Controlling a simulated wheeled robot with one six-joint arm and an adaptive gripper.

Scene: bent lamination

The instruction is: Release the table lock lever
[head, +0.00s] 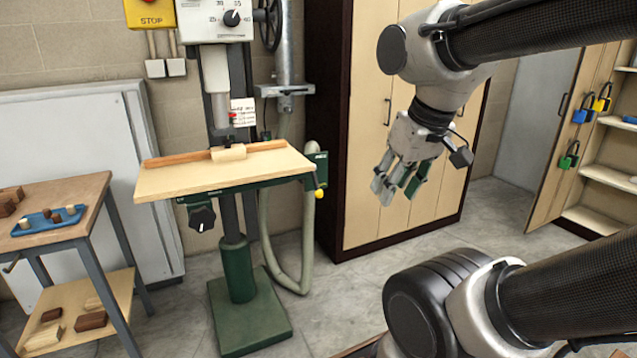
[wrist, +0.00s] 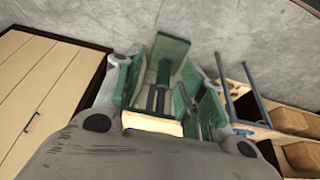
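The drill press has a pale wooden table (head: 225,175) on a green column (head: 237,270). A small lever with a yellow tip (head: 319,193) sticks out at the table's right end; I take it as the lock lever, but its lock state cannot be told. A black knob (head: 202,217) hangs under the table's front edge. My gripper (head: 397,190) is open and empty, pointing down, right of the table and apart from the lever. In the wrist view, my gripper (wrist: 160,75) has its two fingers spread, with the press's green base (wrist: 168,48) between them. The lever is not clear there.
A workbench (head: 60,205) with a blue tray (head: 48,220) of small blocks stands left. A tall wooden cabinet (head: 372,110) stands behind my gripper. A grey hose (head: 305,270) hangs beside the press. Floor right of the press base is clear.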

